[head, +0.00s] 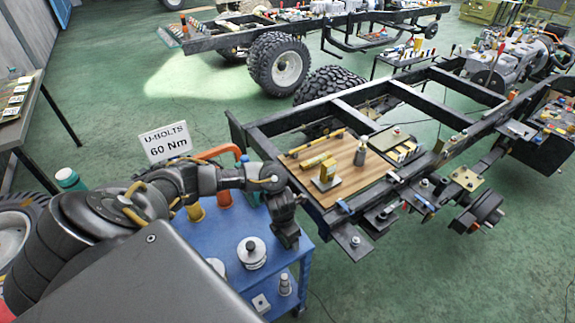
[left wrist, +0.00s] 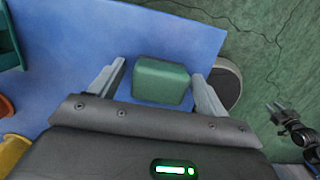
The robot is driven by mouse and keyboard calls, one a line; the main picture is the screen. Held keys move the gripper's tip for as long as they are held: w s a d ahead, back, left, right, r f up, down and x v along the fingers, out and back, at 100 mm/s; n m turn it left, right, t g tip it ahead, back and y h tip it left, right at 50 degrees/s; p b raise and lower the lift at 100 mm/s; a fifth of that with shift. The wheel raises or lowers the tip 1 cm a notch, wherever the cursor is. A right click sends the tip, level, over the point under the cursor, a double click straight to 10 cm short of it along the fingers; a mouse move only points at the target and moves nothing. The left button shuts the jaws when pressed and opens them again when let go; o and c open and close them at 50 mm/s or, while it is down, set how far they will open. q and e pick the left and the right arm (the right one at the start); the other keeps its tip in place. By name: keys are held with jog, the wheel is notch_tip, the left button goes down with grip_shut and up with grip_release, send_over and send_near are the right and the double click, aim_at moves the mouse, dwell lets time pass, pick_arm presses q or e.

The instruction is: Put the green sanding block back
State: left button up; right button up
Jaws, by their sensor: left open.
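The green sanding block (left wrist: 161,82) lies on the blue trolley top (left wrist: 185,35) in the left wrist view. My left gripper (left wrist: 157,88) is open, with one finger on each side of the block and a small visible gap on both sides. In the head view my left gripper (head: 288,240) points down over the right edge of the blue trolley (head: 217,230). The block is hidden there behind the gripper and arm.
A wooden board (head: 345,160) with yellow tools lies on the chassis frame (head: 290,120) beside the trolley. A round metal part (head: 251,252) and orange and yellow cups stand on the trolley. A "U-BOLTS 60 Nm" sign (head: 166,142) stands behind it.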

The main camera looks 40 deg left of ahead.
pick_arm(q)
jog(key=shift+r+p, duration=0.3)
notch_tip(320, 180, up, 4)
jog(key=shift+s+r, duration=0.1)
jog(key=shift+s, duration=0.05)
notch_tip(320, 180, up, 7)
jog(key=s+p, duration=0.1)
jog(key=shift+a+r, duration=0.2)
